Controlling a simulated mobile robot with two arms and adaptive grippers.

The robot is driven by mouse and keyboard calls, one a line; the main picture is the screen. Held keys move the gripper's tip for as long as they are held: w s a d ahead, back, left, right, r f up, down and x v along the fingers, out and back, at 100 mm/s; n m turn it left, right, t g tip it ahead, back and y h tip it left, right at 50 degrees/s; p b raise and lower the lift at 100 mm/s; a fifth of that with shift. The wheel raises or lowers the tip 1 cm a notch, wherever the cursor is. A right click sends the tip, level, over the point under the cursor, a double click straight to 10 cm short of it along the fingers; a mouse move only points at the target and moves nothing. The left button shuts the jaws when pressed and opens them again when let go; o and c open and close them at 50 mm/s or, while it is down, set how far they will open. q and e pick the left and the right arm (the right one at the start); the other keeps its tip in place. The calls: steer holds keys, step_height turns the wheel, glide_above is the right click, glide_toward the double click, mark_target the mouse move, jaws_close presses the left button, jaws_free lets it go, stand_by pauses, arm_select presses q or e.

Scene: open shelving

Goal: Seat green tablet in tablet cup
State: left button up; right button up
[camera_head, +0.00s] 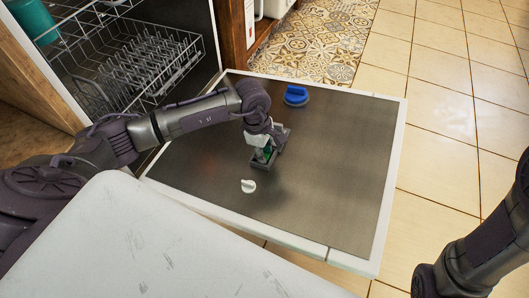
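A small green tablet (264,153) shows as a patch at the fingertips of my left gripper (266,148). The dark square tablet cup (262,164) is on the inner face of the open dishwasher door (330,180). My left gripper points down over the cup, and the tablet is at or inside the cup's opening. The fingers partly hide both tablet and cup, so I cannot tell whether they grip the tablet or how deep it sits. My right gripper is out of view; only part of that arm shows at the right edge.
A white cap (248,186) lies in front of the cup, and a blue round cap (296,95) is behind it on the door. A wire rack (150,65) and a teal cup (32,18) are at upper left. Tiled floor (440,130) lies right.

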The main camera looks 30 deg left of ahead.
arm_select(q)
step_height(320, 180, up, 12)
steer(key=a, duration=0.2)
steer(key=shift+f, duration=0.1)
stand_by(0.5)
